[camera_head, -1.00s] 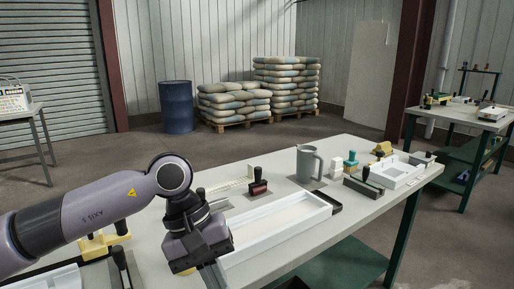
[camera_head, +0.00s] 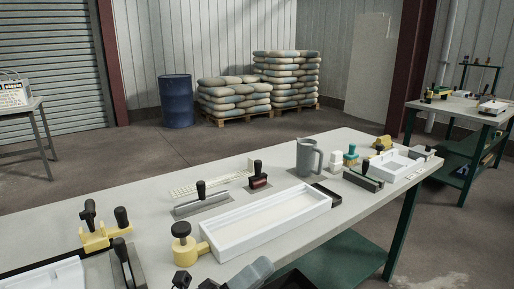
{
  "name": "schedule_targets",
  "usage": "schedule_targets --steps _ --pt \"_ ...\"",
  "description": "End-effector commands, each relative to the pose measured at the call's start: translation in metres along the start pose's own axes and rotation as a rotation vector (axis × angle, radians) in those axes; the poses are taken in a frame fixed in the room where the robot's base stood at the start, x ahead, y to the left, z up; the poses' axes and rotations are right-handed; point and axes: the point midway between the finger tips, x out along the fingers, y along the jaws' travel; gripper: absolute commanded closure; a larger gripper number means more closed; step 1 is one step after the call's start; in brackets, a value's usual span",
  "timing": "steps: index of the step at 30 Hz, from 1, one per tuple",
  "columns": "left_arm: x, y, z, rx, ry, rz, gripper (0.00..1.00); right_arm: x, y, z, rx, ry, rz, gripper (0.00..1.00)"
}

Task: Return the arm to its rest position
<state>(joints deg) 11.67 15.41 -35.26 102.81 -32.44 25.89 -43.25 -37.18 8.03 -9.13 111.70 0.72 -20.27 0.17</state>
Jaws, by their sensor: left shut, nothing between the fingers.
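My left gripper (camera_head: 232,276) shows only in part at the bottom edge of the head view, in front of the long white tray (camera_head: 222,257). It is shut with nothing held. Most of my left arm is out of the picture. My right gripper is not in view. The white tray lies on the workbench (camera_head: 300,250), and a flat tool with a black upright handle (camera_head: 201,202) lies behind it.
A yellow piece with a black knob (camera_head: 182,245) stands at the tray's left end. A yellow stand with black handles (camera_head: 103,232) is farther left. A grey jug (camera_head: 305,158), stamps and a smaller white tray (camera_head: 398,166) stand toward the right.

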Motion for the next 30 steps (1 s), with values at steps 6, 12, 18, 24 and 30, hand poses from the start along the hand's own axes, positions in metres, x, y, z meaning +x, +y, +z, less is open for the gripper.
schedule_targets --steps 6,12,18,24,30 --pt "-0.083 0.062 0.029 -0.536 -0.442 0.157 1.00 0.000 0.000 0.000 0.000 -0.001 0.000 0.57" --pt "-0.189 0.117 0.021 -0.993 -0.871 0.255 1.00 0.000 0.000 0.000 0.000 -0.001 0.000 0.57" --pt "-0.295 0.150 -0.020 -1.355 -1.280 0.300 1.00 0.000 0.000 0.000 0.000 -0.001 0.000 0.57" --pt "-0.350 0.157 -0.052 -1.525 -1.510 0.300 1.00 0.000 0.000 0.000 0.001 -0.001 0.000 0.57" --pt "-0.359 0.157 -0.057 -1.552 -1.549 0.298 1.00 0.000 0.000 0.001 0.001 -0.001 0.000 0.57"
